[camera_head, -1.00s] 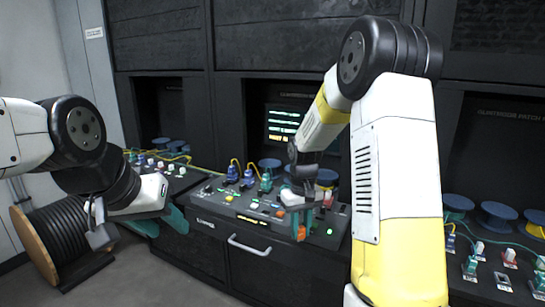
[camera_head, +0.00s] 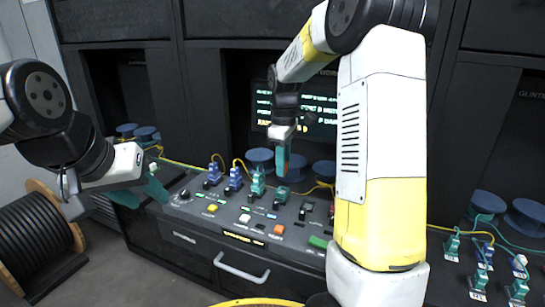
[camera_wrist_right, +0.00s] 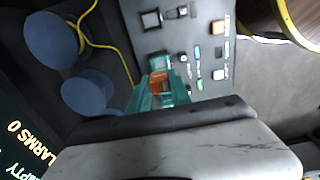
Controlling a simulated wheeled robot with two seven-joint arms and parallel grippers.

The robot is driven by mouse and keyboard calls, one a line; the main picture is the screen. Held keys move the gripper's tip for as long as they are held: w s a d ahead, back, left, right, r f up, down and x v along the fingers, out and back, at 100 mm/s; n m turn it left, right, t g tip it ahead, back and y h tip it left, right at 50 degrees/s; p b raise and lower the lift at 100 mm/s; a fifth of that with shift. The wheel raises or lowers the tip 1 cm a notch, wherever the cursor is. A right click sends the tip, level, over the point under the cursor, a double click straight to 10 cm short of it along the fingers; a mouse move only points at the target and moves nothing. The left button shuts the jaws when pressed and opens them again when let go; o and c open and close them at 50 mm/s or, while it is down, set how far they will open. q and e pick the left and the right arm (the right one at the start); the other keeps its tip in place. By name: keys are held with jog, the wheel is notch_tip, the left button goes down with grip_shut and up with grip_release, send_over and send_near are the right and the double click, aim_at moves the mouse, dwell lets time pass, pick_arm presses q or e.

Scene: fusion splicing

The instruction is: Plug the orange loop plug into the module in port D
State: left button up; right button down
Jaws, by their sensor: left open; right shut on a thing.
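My right gripper (camera_head: 282,162) points down above the back row of ports on the console and is shut on the orange loop plug. In the right wrist view the orange loop plug (camera_wrist_right: 158,82) sits between the teal fingertips (camera_wrist_right: 160,92). Just beyond it is a teal module (camera_wrist_right: 160,60), seemingly the one that stands below the gripper in the head view (camera_head: 282,194). I cannot tell whether plug and module touch. The port letters are too small to read. My left gripper (camera_head: 147,190) is open and empty at the console's left end.
Blue modules (camera_head: 235,179) with yellow cables and another teal module (camera_head: 257,182) stand to the left in the row. Coloured buttons, including an orange one (camera_head: 278,229), lie in front. Blue spools (camera_head: 260,158) stand behind. A screen (camera_head: 262,112) is at the back.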

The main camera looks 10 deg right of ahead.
jog(key=shift+f, duration=2.4)
jog(key=shift+f, duration=0.5)
jog(key=c, duration=1.1)
grip_release()
jog(key=shift+r, duration=0.1)
notch_tip(320, 180, up, 8)
jog(key=shift+f, duration=0.15)
